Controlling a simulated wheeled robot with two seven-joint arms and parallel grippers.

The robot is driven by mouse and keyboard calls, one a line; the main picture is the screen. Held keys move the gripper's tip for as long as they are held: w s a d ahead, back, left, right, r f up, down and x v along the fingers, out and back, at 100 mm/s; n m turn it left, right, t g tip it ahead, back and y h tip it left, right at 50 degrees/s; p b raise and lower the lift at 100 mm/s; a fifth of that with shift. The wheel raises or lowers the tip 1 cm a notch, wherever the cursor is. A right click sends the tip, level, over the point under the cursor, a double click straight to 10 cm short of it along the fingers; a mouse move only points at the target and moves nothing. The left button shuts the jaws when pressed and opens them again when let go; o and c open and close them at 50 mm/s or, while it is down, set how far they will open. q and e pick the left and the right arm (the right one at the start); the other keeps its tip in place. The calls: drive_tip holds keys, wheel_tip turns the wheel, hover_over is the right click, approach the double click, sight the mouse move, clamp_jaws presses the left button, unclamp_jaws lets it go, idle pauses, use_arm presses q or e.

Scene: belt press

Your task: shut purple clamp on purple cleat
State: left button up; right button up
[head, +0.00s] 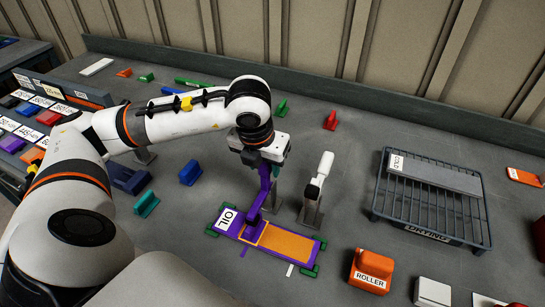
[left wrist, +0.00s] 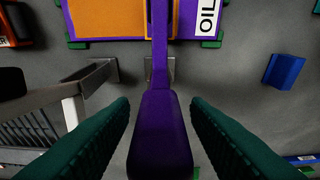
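The purple clamp (head: 264,190) stands at the back edge of a purple plate (head: 229,234) labelled OIL. Its purple handle points up toward my left gripper (head: 268,160), and its lower end reaches the plate beside an orange panel (head: 284,243). In the left wrist view the clamp's handle (left wrist: 160,135) lies between the two dark green fingers of my left gripper (left wrist: 160,112). Narrow gaps show on both sides of the handle, so the gripper is open around it. I cannot clearly make out the purple cleat. My right gripper is not in view.
A grey post with a white handle (head: 319,175) stands close to the right of the clamp. A wire drying rack (head: 427,207) is further right, and an orange ROLLER block (head: 371,270) is at the front. Blue (head: 190,173) and teal (head: 146,204) blocks lie left of the plate.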

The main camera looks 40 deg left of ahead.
use_arm(q)
drive_tip(key=shift+r, duration=0.2)
drive_tip(key=shift+r+p, duration=0.4)
drive_tip(key=shift+r, duration=0.15)
drive_tip(key=p+v, duration=0.3)
drive_tip(key=v, duration=0.2)
drive_tip(key=shift+s+r, duration=0.15)
drive_tip(key=shift+r, duration=0.2)
drive_tip(key=shift+s+f, duration=0.1)
